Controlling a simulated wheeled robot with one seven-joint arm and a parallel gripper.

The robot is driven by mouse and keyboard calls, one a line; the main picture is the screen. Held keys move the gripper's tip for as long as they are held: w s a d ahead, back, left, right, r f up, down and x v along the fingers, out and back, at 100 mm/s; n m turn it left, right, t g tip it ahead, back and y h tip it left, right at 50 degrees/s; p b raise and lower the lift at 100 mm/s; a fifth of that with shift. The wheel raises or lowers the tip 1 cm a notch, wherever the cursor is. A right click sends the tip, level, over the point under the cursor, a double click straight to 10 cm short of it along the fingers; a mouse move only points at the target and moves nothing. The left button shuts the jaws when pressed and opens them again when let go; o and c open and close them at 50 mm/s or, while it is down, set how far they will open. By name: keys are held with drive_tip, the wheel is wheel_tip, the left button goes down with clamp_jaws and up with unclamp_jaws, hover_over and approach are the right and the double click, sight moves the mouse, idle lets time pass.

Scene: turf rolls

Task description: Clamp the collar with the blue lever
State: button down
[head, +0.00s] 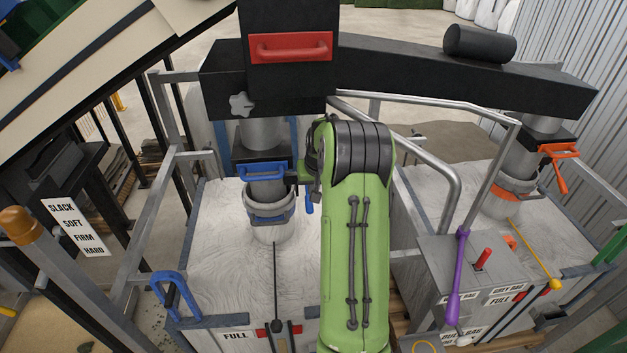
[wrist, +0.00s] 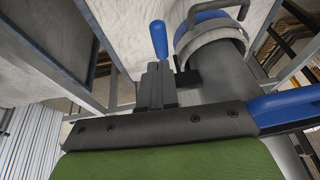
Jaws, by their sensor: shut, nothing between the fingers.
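The collar (head: 268,212) is a grey ring with a blue band around the bag neck under the left spout. It also shows at the top of the wrist view (wrist: 208,36). The blue lever (head: 309,203) hangs down to the collar's right, just below my gripper (head: 297,179). In the wrist view the blue lever (wrist: 159,40) shows just beyond my fingertips (wrist: 158,68). The gripper is shut and empty; whether its fingers touch the lever I cannot tell. My arm hides what lies right of the lever.
A blue gate handle (head: 263,172) sits above the collar, close to my gripper. A grey rail (head: 440,165) passes right of my arm. A second spout with an orange handle (head: 558,151) stands at right. A purple lever (head: 458,275) rises from the control box (head: 432,256).

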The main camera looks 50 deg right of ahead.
sight(311, 206)
drive_tip(key=x, duration=0.6)
drive_tip(key=f+b, duration=0.2)
drive_tip(key=b, duration=0.2)
drive_tip(key=shift+t+h, duration=0.3)
drive_tip(key=shift+t, duration=0.1)
wheel_tip(311, 206, down, 2)
drive_tip(key=t+h+b, duration=0.1)
drive_tip(key=b, duration=0.6)
drive_tip(key=shift+s+t+b, duration=0.1)
drive_tip(key=shift+t+b, duration=0.2)
drive_tip(key=shift+f+b, duration=0.4)
drive_tip(key=shift+a, duration=0.1)
drive_tip(key=shift+r, duration=0.15)
